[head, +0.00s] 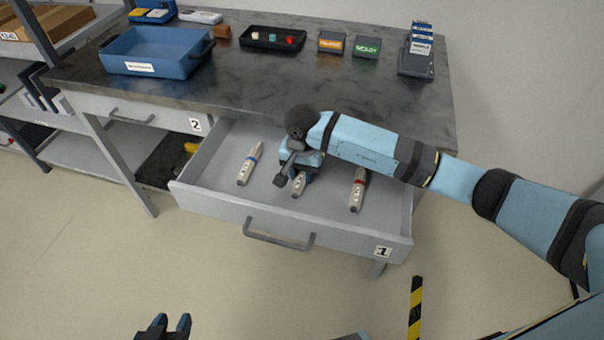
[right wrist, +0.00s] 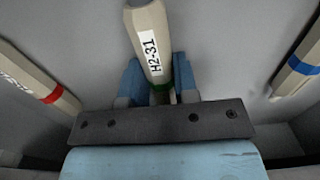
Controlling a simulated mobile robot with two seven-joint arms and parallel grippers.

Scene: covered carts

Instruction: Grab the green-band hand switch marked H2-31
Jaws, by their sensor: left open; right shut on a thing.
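The green-band hand switch marked H2-31 (right wrist: 151,45) stands out in the right wrist view, with its label facing the camera. My right gripper (right wrist: 157,84) is shut on it around the green band. In the head view the switch (head: 298,187) is in the open drawer, mostly hidden by my right gripper (head: 300,172). I cannot tell whether it touches the drawer floor. My left gripper (head: 166,328) is open and empty at the bottom edge, away from the drawer.
The open drawer (head: 230,204), labelled 1, also holds a blue-band switch (head: 247,168) to the left and a red-band switch (head: 357,192) to the right, both apart from my gripper. On the worktop (head: 250,92) stand a blue bin (head: 150,66) and a black tray (head: 272,47).

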